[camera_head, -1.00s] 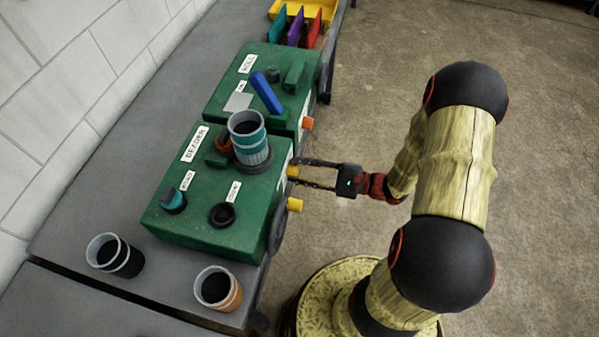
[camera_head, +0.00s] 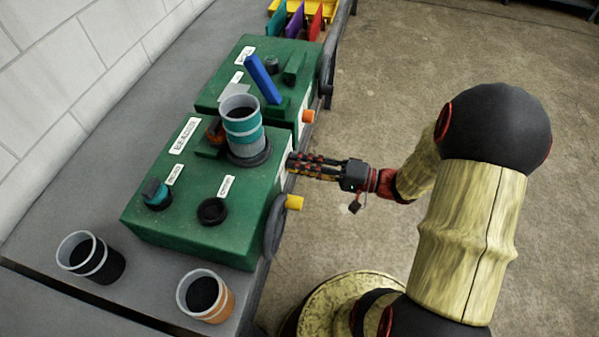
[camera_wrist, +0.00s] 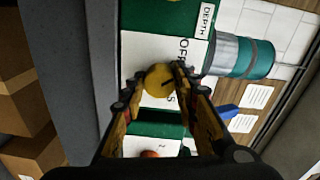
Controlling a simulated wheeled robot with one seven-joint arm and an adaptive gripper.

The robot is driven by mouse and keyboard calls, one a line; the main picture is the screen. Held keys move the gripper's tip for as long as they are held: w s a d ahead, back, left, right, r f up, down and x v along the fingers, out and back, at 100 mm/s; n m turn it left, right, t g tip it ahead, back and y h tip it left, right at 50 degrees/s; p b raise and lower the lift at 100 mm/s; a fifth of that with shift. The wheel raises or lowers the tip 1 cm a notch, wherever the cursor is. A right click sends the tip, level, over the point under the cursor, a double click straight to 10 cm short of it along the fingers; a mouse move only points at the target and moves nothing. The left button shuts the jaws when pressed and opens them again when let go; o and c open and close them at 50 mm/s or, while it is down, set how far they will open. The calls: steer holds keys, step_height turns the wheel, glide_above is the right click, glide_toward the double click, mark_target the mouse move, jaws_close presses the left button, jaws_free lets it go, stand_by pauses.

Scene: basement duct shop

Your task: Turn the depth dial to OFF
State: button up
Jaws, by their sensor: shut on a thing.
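The yellow depth dial (camera_wrist: 158,80) is on the white front panel of the near green machine (camera_head: 180,225), in the wrist view. A dark pointer line shows on its face toward the right. The panel label "DEPTH" (camera_wrist: 206,20) and the letters "OFF" (camera_wrist: 183,47) are above and right of the dial, with an "S" just below right. My gripper (camera_wrist: 158,76) is shut on the dial, a finger on either side. In the head view my gripper (camera_head: 292,163) reaches the machine's front face and hides the dial.
A second yellow knob (camera_head: 294,202) and a dark handwheel (camera_head: 274,227) project from the same front face, close to my gripper. An orange knob (camera_head: 307,116) is on the farther machine. A teal-banded cup (camera_head: 242,115) stands on top. The floor to the right is clear.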

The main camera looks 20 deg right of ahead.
steer(key=n+b, duration=0.4)
steer(key=b, duration=0.1)
steer(key=shift+f+n+b, duration=0.2)
steer(key=shift+n+b, duration=0.1)
stand_by(0.4)
steer(key=o, duration=1.2)
steer(key=shift+r, duration=0.1)
steer(key=shift+c, duration=0.2)
steer(key=shift+d, duration=0.1)
steer(key=v, duration=1.2)
steer(key=shift+s, duration=0.1)
